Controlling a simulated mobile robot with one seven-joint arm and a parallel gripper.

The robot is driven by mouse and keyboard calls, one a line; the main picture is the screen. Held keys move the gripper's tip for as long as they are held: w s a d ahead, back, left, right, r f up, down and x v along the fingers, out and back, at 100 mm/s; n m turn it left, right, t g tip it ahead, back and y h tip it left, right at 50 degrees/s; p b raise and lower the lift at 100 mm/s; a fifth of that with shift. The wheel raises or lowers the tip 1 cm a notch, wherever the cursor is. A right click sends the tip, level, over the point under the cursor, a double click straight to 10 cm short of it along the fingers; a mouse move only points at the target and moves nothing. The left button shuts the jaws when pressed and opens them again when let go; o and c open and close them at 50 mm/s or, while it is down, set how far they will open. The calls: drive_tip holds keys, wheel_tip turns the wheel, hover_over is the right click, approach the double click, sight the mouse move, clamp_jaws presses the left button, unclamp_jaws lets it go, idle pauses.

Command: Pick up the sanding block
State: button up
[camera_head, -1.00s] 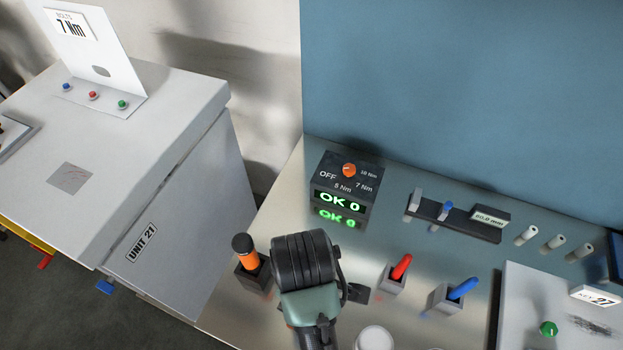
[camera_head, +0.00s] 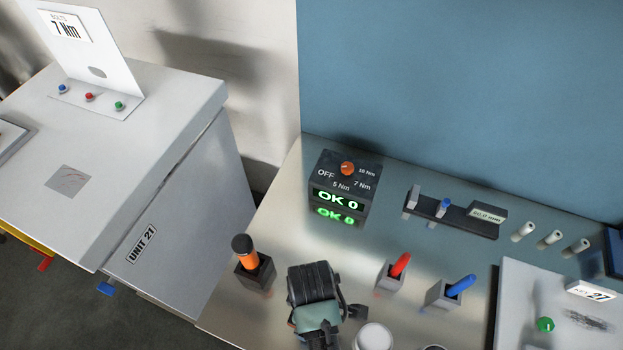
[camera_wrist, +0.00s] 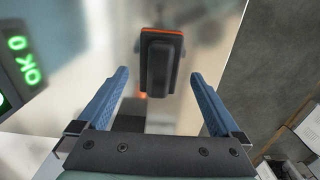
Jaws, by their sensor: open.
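A black-and-orange piece (camera_head: 246,251), which I take to be the sanding block, stands upright in a small dark holder (camera_head: 254,275) near the front left of the bench. In the wrist view, a dark block with an orange edge (camera_wrist: 160,63) that seems to be the same piece lies beyond the fingertips, roughly midway between them. My gripper (camera_wrist: 157,80) is open, its two blue fingers apart and not touching it. In the head view my wrist shows right of the holder and hides my fingers.
A torque box (camera_head: 343,187) showing OK 0 stands behind. Holders with a red tool (camera_head: 400,264) and a blue tool (camera_head: 461,285) stand to the right, with a white round object (camera_head: 373,337) in front. Unit 21 (camera_head: 165,205) stands left, across a gap.

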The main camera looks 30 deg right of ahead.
drive_tip(key=shift+f, duration=1.3)
drive_tip(key=shift+c, duration=0.3)
drive_tip(key=c, duration=1.4)
